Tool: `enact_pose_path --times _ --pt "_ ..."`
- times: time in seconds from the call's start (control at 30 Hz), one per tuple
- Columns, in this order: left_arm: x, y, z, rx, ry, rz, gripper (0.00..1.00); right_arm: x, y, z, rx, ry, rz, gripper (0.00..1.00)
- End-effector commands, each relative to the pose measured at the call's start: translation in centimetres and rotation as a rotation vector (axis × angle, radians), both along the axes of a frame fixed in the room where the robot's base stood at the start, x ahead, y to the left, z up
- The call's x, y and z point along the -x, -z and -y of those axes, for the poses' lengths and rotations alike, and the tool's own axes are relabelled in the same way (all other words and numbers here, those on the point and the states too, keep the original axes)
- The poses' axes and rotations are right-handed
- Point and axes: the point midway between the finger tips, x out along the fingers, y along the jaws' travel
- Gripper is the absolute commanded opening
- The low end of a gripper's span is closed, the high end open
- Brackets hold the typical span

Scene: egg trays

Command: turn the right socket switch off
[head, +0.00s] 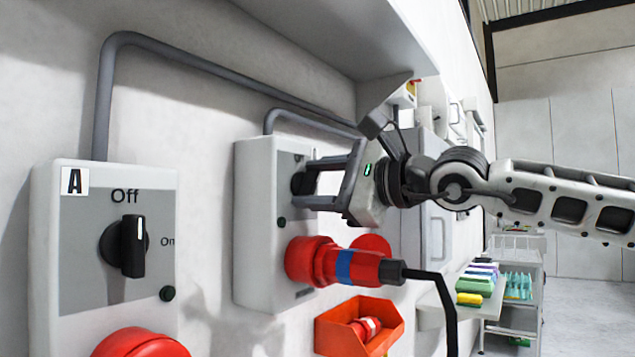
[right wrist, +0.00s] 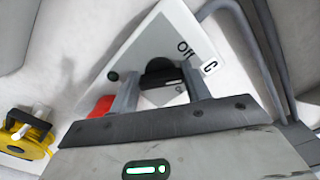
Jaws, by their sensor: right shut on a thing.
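The right socket box (head: 262,215) is a white wall unit with a grey panel and a black rotary knob (head: 301,184). My right gripper (head: 304,182) reaches in from the right and is shut on this knob, one finger on either side. In the right wrist view the box (right wrist: 160,32) carries an "Off" label and a "C" tag, and the knob (right wrist: 160,70) sits between the fingers. The fingers hide part of the knob, so I cannot tell its exact setting. A red plug (head: 325,262) with a blue band sits in the socket below. My left gripper is not in view.
A similar box marked A (head: 50,240) is at left, its black knob (head: 124,245) upright below "Off". A black cable (head: 447,305) hangs from the plug. An orange bin (head: 340,335) is below. A shelf with coloured trays (head: 475,285) stands beyond. A yellow reel (right wrist: 28,140) shows in the wrist view.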

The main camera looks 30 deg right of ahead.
Motion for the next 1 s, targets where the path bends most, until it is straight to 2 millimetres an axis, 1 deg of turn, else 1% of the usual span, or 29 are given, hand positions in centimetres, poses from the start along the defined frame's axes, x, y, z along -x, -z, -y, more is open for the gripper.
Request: enact_pose_path --times 0.2,0.5,0.7,1.0 --pt "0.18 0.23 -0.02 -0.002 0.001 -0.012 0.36 0.00 0.10 0.00 0.185 0.001 0.074 0.24" --pt "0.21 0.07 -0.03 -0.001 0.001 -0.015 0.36 0.00 0.21 -0.02 0.387 0.001 0.157 0.24" --pt "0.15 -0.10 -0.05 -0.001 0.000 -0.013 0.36 0.00 0.29 -0.03 0.469 0.000 0.192 0.24" --pt "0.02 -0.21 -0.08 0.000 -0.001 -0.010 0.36 0.00 0.33 -0.02 0.517 0.000 0.212 0.24"
